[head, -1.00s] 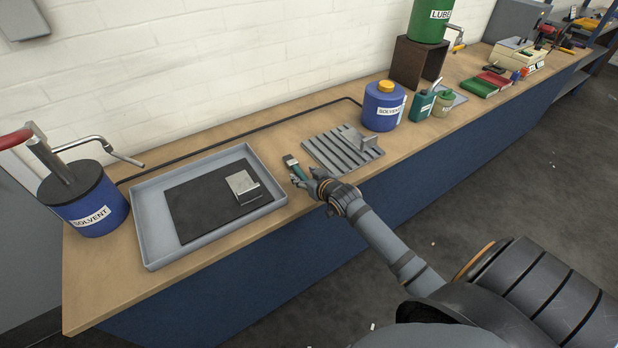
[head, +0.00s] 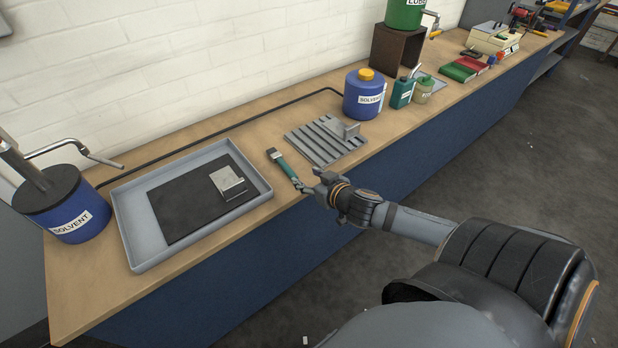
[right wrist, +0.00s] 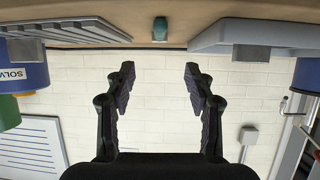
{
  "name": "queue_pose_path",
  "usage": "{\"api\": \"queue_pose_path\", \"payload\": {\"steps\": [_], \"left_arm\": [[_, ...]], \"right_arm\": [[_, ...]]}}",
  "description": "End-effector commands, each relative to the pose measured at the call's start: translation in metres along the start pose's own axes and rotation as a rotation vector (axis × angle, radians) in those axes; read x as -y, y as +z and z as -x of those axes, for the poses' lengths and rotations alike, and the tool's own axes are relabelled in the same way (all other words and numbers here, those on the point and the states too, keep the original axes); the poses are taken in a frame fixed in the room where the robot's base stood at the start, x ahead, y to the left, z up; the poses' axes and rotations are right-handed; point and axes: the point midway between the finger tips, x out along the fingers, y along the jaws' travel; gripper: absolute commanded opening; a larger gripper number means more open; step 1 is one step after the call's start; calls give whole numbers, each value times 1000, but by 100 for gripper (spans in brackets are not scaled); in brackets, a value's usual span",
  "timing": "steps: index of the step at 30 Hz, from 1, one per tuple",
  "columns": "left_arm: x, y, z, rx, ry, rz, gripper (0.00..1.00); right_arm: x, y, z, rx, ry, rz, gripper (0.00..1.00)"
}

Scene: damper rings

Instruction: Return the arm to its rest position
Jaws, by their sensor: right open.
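My right gripper (head: 310,183) is at the front edge of the bench, in front of the slotted grey rack. It is open and empty; both fingers stand apart in the right wrist view (right wrist: 160,80). A brush with a teal handle (head: 284,166) lies on the bench between the tray and the rack, its handle end close to my fingertips in the head view. In the right wrist view the teal handle end (right wrist: 160,29) shows beyond the fingers, apart from them. My left gripper is in neither view.
A grey tray (head: 128,232) with a dark mat and a metal block lies to the left. The slotted rack (head: 318,142) and a blue solvent jar (head: 364,98) stand to the right. A blue solvent can (head: 70,210) is at far left.

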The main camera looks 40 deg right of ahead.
Motion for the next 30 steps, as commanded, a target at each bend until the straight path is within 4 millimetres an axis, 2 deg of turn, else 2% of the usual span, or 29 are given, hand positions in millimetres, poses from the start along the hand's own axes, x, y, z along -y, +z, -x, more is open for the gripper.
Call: {"api": "queue_pose_path", "payload": {"steps": [17,20,23,26,30], "left_arm": [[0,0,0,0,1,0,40],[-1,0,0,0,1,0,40],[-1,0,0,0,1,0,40],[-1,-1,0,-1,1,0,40],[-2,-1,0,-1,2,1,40]], "right_arm": [[0,0,0,0,0,0,54],[-1,6,2,19,24,-2,54],[-3,28,12,105,103,4,54],[1,62,30,260,174,26,54],[18,101,60,479,183,62,54]]}}
